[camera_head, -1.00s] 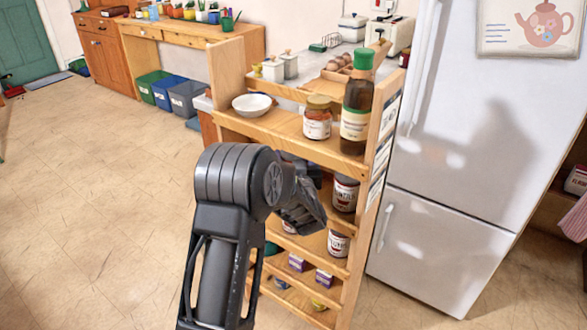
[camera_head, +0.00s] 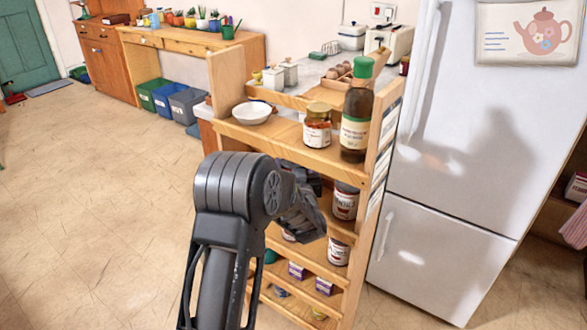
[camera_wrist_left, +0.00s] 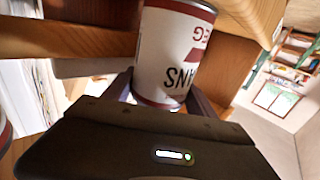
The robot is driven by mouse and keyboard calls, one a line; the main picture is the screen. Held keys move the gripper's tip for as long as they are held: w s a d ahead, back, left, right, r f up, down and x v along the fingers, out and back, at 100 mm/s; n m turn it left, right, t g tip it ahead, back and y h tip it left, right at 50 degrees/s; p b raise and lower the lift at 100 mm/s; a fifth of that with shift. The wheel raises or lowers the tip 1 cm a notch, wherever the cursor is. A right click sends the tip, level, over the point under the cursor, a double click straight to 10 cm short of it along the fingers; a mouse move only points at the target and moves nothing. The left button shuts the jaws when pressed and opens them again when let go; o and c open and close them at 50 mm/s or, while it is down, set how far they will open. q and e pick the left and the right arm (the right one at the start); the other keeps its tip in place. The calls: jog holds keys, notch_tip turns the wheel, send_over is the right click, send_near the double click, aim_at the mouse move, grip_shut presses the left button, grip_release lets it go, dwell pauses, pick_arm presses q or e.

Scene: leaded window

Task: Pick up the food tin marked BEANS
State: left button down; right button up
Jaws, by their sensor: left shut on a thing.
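In the left wrist view a tin (camera_wrist_left: 172,55), white with dark red bands, stands between the fingers of my left gripper (camera_wrist_left: 165,90). Upside-down letters, partly visible, read "ANS". The gripper is shut on this tin. In the head view my left gripper (camera_head: 312,190) reaches into the middle shelf of the wooden shelf unit (camera_head: 285,130), and my own arm hides its fingers and the held tin. Other labelled tins stand to its right, one on the middle shelf (camera_head: 345,201) and one on the shelf below (camera_head: 338,251). My right gripper is not in view.
The top shelf holds a white bowl (camera_head: 252,112), a jar (camera_head: 317,126) and a tall bottle (camera_head: 356,122). Small purple boxes (camera_head: 297,271) lie lower down. Wooden boards are close around the tin. A white fridge (camera_head: 450,150) stands right; the floor at left is clear.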

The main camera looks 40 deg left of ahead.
pick_arm(q)
jog(key=shift+r, duration=0.9)
jog(key=b+v, duration=0.4)
jog(key=v, duration=1.4)
jog(key=shift+f, duration=0.15)
